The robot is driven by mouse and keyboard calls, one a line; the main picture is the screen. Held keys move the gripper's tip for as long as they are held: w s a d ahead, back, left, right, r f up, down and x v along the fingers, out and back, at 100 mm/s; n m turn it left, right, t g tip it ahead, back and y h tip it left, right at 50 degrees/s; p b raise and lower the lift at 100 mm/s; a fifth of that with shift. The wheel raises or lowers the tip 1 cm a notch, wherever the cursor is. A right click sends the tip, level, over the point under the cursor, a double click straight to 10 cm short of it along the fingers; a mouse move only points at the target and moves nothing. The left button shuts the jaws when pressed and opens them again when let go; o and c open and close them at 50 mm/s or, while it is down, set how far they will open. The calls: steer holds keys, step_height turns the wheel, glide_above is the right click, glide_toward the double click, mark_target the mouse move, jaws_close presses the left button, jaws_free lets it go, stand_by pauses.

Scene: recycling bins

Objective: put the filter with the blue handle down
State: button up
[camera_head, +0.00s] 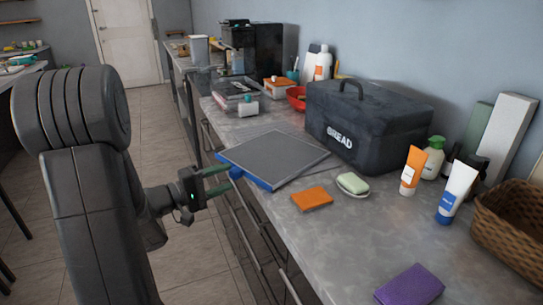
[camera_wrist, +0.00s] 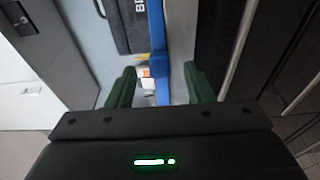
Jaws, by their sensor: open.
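The filter (camera_head: 275,156) is a flat grey panel with a blue edge. It appears to lie flat on the counter, with its front corner at the counter's front edge. Its blue handle (camera_head: 236,173) points toward my gripper (camera_head: 221,179). My gripper is open, with its green fingertips just short of or beside the handle. In the wrist view, the blue handle (camera_wrist: 161,70) lies between the two spread fingers of my gripper (camera_wrist: 160,86), with gaps on both sides. The filter's blue edge (camera_wrist: 156,25) shows almost edge-on there.
A dark bread box (camera_head: 366,120) stands behind the filter. An orange sponge (camera_head: 312,198), a soap dish (camera_head: 353,184) and tubes (camera_head: 412,170) lie or stand to its right. A purple sponge (camera_head: 409,285) is nearer. The counter between the orange and purple sponges is clear.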

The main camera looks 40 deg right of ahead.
mark_target(230, 175)
steer(key=shift+s+d, duration=0.2)
steer(key=shift+d, duration=1.6)
steer(key=shift+c, duration=0.2)
jaws_close()
steer(key=shift+r, duration=0.1)
